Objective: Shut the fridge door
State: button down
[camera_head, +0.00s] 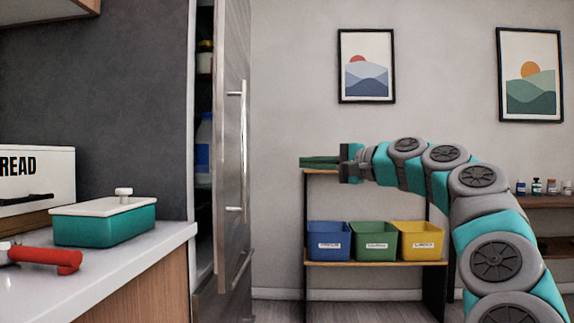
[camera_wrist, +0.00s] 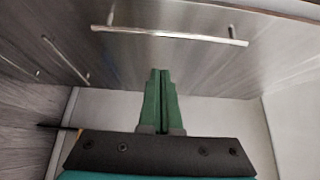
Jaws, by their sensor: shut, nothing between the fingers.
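The fridge door (camera_head: 229,120) stands ajar in the head view, seen at a steep angle, with a long vertical metal handle (camera_head: 243,150) on its outer face. The dark gap at its left shows items on shelves inside the fridge (camera_head: 204,130). My gripper (camera_head: 302,162) is to the right of the door, its green fingers pointing left toward it, apart from the handle in the picture. In the wrist view the fingers (camera_wrist: 160,75) are together and empty, pointing at a grey door face with a metal handle (camera_wrist: 170,36) beyond the tips.
A counter (camera_head: 130,262) at left holds a teal lidded box (camera_head: 105,223), a white bread box (camera_head: 40,175) and a red-handled object (camera_head: 50,259). Behind my arm, a shelf (camera_head: 375,264) carries blue, green and yellow bins. Clear space lies between the door and my gripper.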

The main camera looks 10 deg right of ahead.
jog(key=s+a+x, duration=0.1)
jog(key=a+x, duration=0.1)
jog(key=x, duration=1)
jog(key=shift+s+a, duration=0.2)
jog(key=shift+s, duration=0.2)
